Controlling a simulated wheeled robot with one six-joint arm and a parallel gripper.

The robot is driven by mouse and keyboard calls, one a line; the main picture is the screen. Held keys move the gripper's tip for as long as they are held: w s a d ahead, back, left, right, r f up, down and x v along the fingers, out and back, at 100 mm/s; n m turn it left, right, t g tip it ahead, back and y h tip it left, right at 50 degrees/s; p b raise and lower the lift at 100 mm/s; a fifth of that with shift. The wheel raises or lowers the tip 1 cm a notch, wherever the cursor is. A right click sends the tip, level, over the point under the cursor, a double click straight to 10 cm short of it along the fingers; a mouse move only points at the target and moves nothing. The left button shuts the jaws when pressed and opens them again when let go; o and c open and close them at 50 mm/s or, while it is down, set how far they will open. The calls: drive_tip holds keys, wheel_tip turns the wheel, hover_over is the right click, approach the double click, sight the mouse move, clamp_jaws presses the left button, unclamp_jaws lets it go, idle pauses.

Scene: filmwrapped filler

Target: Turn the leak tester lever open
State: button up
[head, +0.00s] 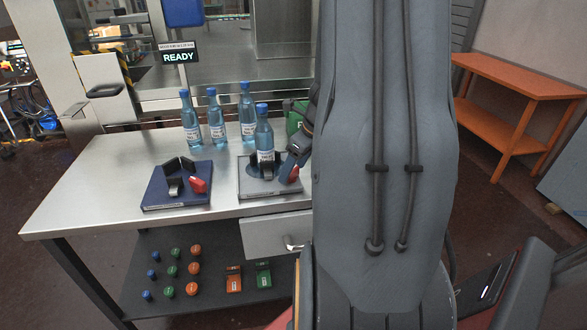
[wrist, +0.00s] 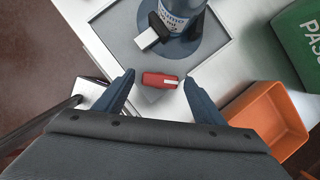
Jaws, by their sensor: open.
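A grey device (head: 270,190) stands on the steel table with a blue-capped bottle (head: 265,135) upright on it. Its red lever (head: 294,174) is at the right of its base, partly behind my gripper (head: 289,163). In the wrist view the red lever (wrist: 160,80), with a white stripe at its right end, lies between the two fingertips of my gripper (wrist: 159,77). The fingers are open, one at each end of the lever, with gaps visible. The bottle and a black clamp with a pale block (wrist: 147,38) are just beyond it.
A blue device (head: 177,195) with its own red lever (head: 198,185) stands to the left, without a bottle. Several bottles (head: 218,120) stand behind. An orange bin (wrist: 269,120) and a green bin (wrist: 302,38) are close on the right in the wrist view.

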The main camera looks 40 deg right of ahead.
drive_tip(key=shift+f, duration=0.15)
drive_tip(key=c, duration=1.1)
drive_tip(key=shift+o, duration=0.2)
drive_tip(key=shift+w+n, duration=0.1)
drive_tip(key=shift+n, duration=0.3)
drive_tip(key=n+y+p, duration=0.1)
drive_tip(key=n+p, duration=0.1)
drive_tip(key=n, duration=0.1)
drive_tip(key=shift+d+n+y, duration=0.15)
drive_tip(key=shift+n+y, duration=0.25)
drive_tip(key=n+g+p, duration=0.1)
drive_tip(key=n, duration=0.1)
drive_tip(key=n+y+p, duration=0.1)
drive_tip(key=n, duration=0.1)
drive_tip(key=shift+w+d+n+g, duration=0.1)
drive_tip(key=shift+w+n+g, duration=0.1)
drive_tip(key=shift+n+g, duration=0.15)
drive_tip(key=n+g, duration=0.1)
drive_tip(key=n, duration=0.1)
drive_tip(key=n+g+p, duration=0.1)
drive_tip(key=n, duration=0.1)
drive_tip(key=shift+w+y, duration=0.15)
drive_tip(key=shift+y, duration=0.15)
drive_tip(key=n, duration=0.2)
drive_tip(key=n+g, duration=0.1)
drive_tip(key=n, duration=0.1)
drive_tip(key=shift+w+n+g, duration=0.15)
drive_tip(key=shift+n+g, duration=0.1)
